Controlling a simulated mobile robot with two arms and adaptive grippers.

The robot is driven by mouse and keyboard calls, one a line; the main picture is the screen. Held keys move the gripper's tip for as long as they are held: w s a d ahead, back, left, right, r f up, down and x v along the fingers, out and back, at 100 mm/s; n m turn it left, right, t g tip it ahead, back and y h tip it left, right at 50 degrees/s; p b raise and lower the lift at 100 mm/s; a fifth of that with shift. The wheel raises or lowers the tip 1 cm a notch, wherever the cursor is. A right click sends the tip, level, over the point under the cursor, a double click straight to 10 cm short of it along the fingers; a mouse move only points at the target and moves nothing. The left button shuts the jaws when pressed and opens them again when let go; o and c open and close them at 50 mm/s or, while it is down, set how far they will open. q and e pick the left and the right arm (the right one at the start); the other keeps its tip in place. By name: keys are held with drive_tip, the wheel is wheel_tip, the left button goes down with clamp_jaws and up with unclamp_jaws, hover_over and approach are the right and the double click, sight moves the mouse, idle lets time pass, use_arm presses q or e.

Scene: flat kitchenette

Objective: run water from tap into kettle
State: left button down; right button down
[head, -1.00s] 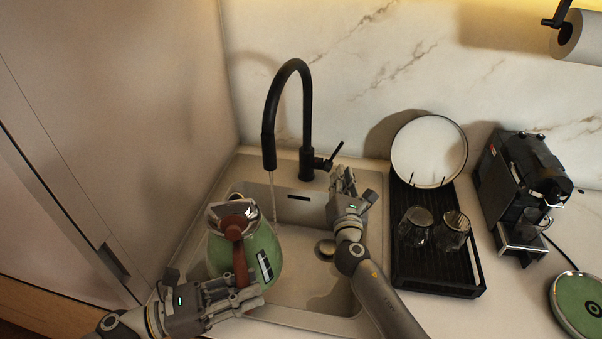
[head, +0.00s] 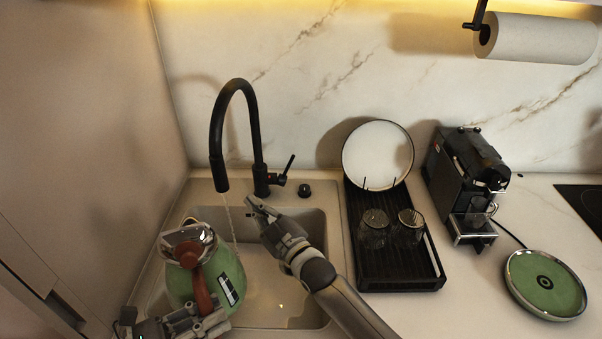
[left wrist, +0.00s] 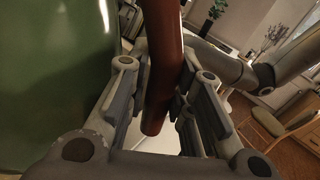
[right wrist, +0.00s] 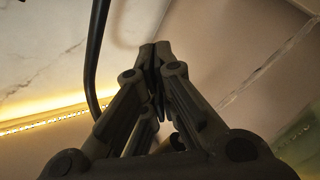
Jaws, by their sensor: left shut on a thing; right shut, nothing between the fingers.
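The green kettle (head: 231,268) with a brown handle (head: 203,292) is in or over the left part of the sink (head: 285,285). My left gripper (head: 204,322) is shut on the handle, which also shows between its fingers in the left wrist view (left wrist: 162,70). The black tap (head: 217,150) arches above the sink. A thin water stream (head: 229,215) falls from it, to the right of the kettle's metallic top; I cannot tell whether any enters. My right gripper (head: 254,203) is shut and empty, just below the tap's base and lever (head: 288,168). Its shut fingers show in the right wrist view (right wrist: 157,62).
A black drying rack (head: 400,283) with a white plate (head: 376,154) and two upturned glasses stands right of the sink. Beyond are a coffee machine (head: 462,175) and a green round base (head: 546,282). A cabinet wall (head: 75,130) closes the left side.

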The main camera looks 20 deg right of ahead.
sight(287, 170)
use_arm(q)
drive_tip(key=shift+r, duration=0.3)
use_arm(e)
drive_tip(key=d+r+m+t+h, duration=0.35)
drive_tip(key=d+m+h, duration=0.2)
drive_tip(key=m, duration=1.35)
drive_tip(key=d+f+m+g+h, duration=0.4)
drive_tip(key=d+f+m+h, duration=0.4)
drive_tip(key=m, duration=1)
drive_tip(key=shift+y, duration=0.75)
drive_tip(key=x, duration=0.3)
drive_tip(key=d+x, duration=0.1)
drive_tip(key=x, duration=0.2)
drive_tip(key=r+x, duration=0.1)
drive_tip(key=x, duration=0.2)
drive_tip(key=shift+d, duration=0.2)
use_arm(q)
drive_tip(key=shift+d, duration=0.1)
use_arm(e)
drive_tip(key=shift+w+a+r, duration=0.3)
drive_tip(key=shift+w+a, duration=0.2)
drive_tip(key=shift+a, duration=0.05)
drive_tip(key=shift+w+a+r, duration=0.3)
drive_tip(key=shift+w+a, duration=0.2)
drive_tip(key=shift+a, duration=0.05)
drive_tip(key=shift+w+a+r, duration=0.2)
drive_tip(key=shift+w+a, duration=0.05)
drive_tip(key=shift+a, duration=0.25)
